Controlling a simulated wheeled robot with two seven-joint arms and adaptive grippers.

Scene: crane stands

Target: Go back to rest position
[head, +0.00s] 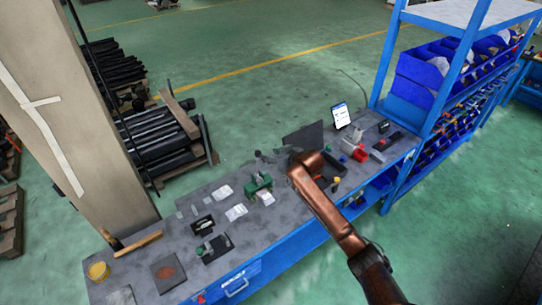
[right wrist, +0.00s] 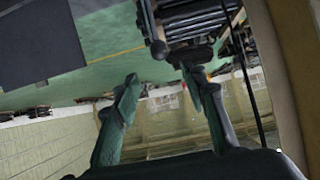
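My right arm, copper-coloured, reaches in from the lower right of the head view. Its gripper (head: 268,157) is above the far edge of the workbench (head: 135,262), left of the arm's bend, and looks small and dark there. In the right wrist view the two fingers of this gripper (right wrist: 163,76) stand apart with nothing held between them. Floor, stacked dark bars and a wall show beyond them. My left gripper and left arm are not in view.
A green vise (head: 259,186) stands on the bench just below the right gripper. A blue shelf rack (head: 385,55) rises at right, a pillar (head: 90,120) at left.

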